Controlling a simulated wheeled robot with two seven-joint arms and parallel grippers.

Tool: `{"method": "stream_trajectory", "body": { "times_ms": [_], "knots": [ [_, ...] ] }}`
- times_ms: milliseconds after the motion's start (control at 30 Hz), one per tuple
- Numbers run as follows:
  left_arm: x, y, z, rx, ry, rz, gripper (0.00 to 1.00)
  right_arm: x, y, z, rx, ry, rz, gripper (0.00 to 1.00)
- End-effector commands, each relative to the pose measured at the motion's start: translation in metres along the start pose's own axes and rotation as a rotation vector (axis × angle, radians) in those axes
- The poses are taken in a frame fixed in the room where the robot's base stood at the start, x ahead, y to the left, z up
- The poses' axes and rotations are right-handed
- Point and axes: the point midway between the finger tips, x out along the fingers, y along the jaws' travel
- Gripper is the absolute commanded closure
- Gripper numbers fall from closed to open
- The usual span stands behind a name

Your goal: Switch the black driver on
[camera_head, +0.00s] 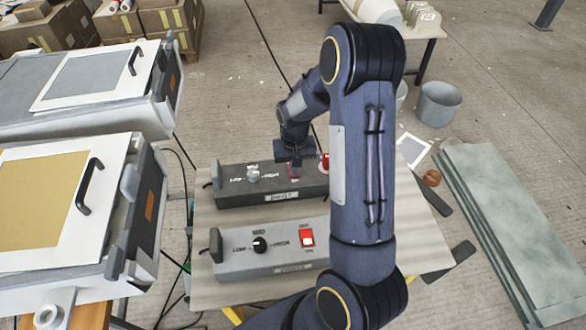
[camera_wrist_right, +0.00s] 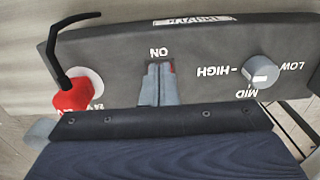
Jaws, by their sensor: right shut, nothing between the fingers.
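The black driver (camera_head: 235,194) is a dark box on the table in the head view; its panel (camera_wrist_right: 210,60) fills much of the wrist view, upside down. Its grey dial (camera_head: 253,175) has LOW, MID and HIGH marks and also shows in the wrist view (camera_wrist_right: 262,72). My right gripper (camera_head: 294,172) points down at the panel, shut and empty. In the wrist view its fingertips (camera_wrist_right: 159,68) cover most of the switch beside the ON label. Only a sliver of red shows there. I cannot tell the switch's position or whether the fingertips touch it. My left gripper is out of view.
A grey driver (camera_head: 235,263) with a black dial and red switch (camera_head: 307,238) sits nearer me on the table (camera_head: 212,222). My right arm hides the table's right part. White machines (camera_head: 75,205) stand left.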

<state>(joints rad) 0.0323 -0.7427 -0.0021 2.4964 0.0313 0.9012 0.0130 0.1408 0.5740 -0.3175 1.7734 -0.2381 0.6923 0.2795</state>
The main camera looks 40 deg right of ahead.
Motion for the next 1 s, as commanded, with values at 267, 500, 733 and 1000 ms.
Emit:
{"method": "stream_trajectory", "body": {
  "times_ms": [267, 500, 733, 1000],
  "knots": [
    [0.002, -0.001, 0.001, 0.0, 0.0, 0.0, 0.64, 0.003, 0.0, 0.0, 0.0, 0.0, 0.0, 1.0],
    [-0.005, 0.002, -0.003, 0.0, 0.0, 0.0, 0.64, -0.008, 0.0, 0.0, 0.0, 0.0, 0.0, 1.0],
    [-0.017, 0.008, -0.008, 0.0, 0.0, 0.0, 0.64, -0.027, 0.0, 0.0, 0.0, 0.001, 0.0, 1.0],
    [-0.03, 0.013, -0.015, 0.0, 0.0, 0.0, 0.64, -0.049, 0.0, 0.0, 0.0, 0.001, 0.0, 1.0]
  ]
}}
